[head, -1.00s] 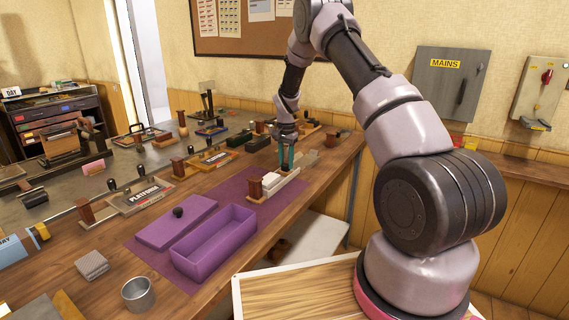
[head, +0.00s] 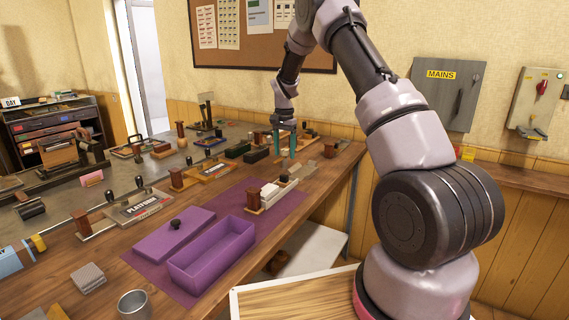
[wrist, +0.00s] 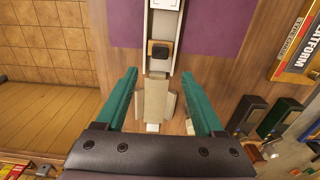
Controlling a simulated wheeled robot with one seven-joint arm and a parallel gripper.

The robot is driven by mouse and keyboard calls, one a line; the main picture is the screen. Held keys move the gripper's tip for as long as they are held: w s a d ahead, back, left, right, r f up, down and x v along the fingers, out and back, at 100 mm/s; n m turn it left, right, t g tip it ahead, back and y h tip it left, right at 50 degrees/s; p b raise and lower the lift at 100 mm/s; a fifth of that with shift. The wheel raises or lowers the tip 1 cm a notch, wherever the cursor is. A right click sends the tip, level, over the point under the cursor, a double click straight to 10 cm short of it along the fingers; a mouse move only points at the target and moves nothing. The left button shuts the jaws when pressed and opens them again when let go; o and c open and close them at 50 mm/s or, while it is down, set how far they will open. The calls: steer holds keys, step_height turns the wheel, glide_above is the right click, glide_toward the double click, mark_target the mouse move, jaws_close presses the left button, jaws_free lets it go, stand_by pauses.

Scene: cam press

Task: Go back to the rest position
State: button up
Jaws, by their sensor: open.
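My gripper (head: 284,147) hangs above the workbench, beyond the far end of the purple mat. In the wrist view its two green fingers (wrist: 160,100) are spread apart with nothing between their tips. Below and just ahead of them is a pale, narrow holder (wrist: 155,97) with a small dark-topped block (wrist: 159,50) in it. The holder also shows in the head view (head: 290,185), at the mat's far end, with white pieces and a brown wooden post beside it. Whether the fingers touch anything below is not clear, but they look apart from it.
A purple open box (head: 212,262) and its knobbed lid (head: 172,234) lie on the purple mat (head: 262,213). A metal cup (head: 133,304) stands near the front. Several stamps and tools crowd the left of the bench. A mains box (head: 447,94) is on the right wall.

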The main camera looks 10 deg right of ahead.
steer(key=shift+r, duration=0.8)
steer(key=s+d+r+n+t+y, duration=0.1)
steer(key=s+r+t, duration=0.1)
steer(key=s+r, duration=0.8)
steer(key=s+d+r+n+t, duration=0.1)
steer(key=s+r, duration=0.5)
steer(key=r, duration=0.7)
steer(key=s+r+n+t, duration=0.1)
steer(key=s+r+t, duration=0.1)
steer(key=s, duration=1)
steer(key=s+r+n+t+y, duration=0.1)
steer(key=s+r+t, duration=0.1)
steer(key=s, duration=1)
steer(key=shift+s+a+n, duration=0.25)
steer(key=shift+s+n, duration=0.05)
steer(key=shift+n, duration=0.1)
